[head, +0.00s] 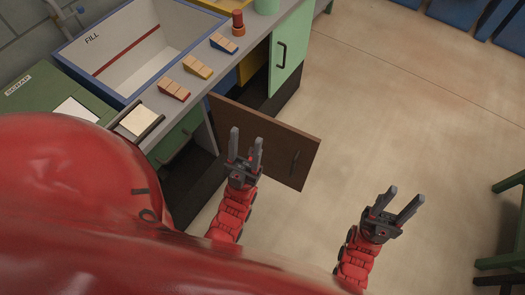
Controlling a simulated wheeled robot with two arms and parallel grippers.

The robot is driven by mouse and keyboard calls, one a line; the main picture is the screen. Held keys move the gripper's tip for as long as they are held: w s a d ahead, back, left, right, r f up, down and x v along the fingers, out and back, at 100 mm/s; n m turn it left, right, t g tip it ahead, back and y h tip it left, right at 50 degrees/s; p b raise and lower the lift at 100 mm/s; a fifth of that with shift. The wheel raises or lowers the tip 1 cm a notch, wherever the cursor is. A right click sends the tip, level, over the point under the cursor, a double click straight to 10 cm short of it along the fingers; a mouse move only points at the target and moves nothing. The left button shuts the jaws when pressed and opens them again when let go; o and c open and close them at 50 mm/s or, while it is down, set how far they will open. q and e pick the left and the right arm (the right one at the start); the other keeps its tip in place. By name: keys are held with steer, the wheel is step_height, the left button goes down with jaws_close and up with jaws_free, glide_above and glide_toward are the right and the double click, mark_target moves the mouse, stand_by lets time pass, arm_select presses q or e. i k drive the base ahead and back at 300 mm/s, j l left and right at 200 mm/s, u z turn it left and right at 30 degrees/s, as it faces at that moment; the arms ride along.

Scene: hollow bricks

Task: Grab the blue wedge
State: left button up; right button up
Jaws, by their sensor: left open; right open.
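The blue wedge (224,43) lies on the grey counter, at the far end of a row of three stepped wedges with tan tops. The yellow wedge (198,67) lies in the middle of the row. The red wedge (173,90) lies nearest to me. My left gripper (246,141) is open and empty, in front of the counter near the brown door and well apart from the wedges. My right gripper (402,201) is open and empty over the floor, farther right.
A white basin (150,50) with a blue rim and the label FILL stands behind the wedges. A red cylinder (238,18) stands beyond the blue wedge. A brown cabinet door (285,150) and a green door (291,50) stand open.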

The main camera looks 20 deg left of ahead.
mark_target(217, 40)
steer(key=u, duration=1)
